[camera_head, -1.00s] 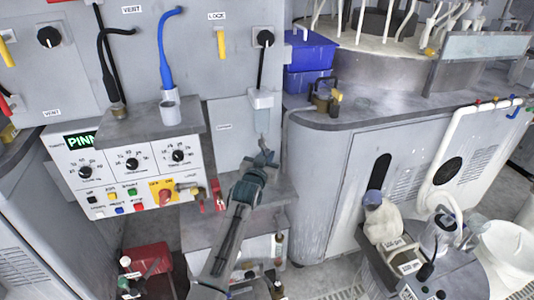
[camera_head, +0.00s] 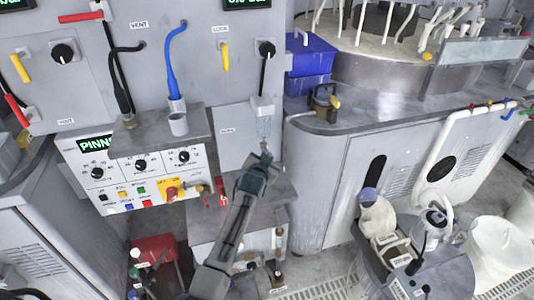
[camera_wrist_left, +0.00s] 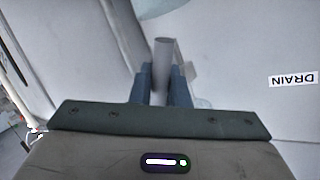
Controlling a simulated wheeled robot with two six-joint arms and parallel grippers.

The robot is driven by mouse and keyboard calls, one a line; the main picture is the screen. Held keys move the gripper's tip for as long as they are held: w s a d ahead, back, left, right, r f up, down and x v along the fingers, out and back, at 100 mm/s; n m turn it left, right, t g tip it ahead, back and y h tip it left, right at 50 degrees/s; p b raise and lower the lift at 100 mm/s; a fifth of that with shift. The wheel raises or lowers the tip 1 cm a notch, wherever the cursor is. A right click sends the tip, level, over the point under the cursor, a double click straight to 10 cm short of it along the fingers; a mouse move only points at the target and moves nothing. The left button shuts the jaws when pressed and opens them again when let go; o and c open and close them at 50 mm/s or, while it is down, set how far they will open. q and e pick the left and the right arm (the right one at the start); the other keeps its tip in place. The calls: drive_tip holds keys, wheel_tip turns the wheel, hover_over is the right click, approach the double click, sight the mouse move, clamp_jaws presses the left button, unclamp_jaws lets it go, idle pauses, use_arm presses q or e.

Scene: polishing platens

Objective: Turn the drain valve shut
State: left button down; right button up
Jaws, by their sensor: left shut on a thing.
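The drain valve shows in the left wrist view as a grey rod-like handle (camera_wrist_left: 163,62) beside the DRAIN label (camera_wrist_left: 293,79). My left gripper (camera_wrist_left: 160,80) is shut on this handle, one finger on each side. My right gripper is not in view.
A red handle (camera_head: 221,192) is close by at lower left. Blue boxes (camera_head: 311,55) and a brass padlock-like item (camera_head: 324,102) are at right.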

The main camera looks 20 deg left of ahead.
use_arm(q)
drive_tip(key=m+g+p, duration=0.1)
drive_tip(key=p, duration=0.1)
drive_tip(key=m+g+y+p, duration=0.1)
drive_tip(key=p, duration=0.1)
drive_tip(key=shift+s+a+r, duration=0.1)
drive_tip(key=shift+r, duration=0.3)
drive_tip(key=shift+m+g+y+p, duration=0.7)
drive_tip(key=shift+m+y+p, duration=0.1)
drive_tip(key=shift+m+p, duration=0.25)
drive_tip(key=shift+s+a+m+g+y+p, duration=0.1)
drive_tip(key=shift+m+g+y+p, duration=0.4)
drive_tip(key=shift+m+y+p, duration=0.1)
drive_tip(key=shift+r+m+g+y, duration=0.15)
drive_tip(key=shift+m+g+y, duration=0.35)
drive_tip(key=shift+m+y, duration=0.15)
drive_tip(key=shift+p, duration=0.3)
drive_tip(key=c, duration=1.5)
unclamp_jaws()
drive_tip(key=shift+o, duration=0.2)
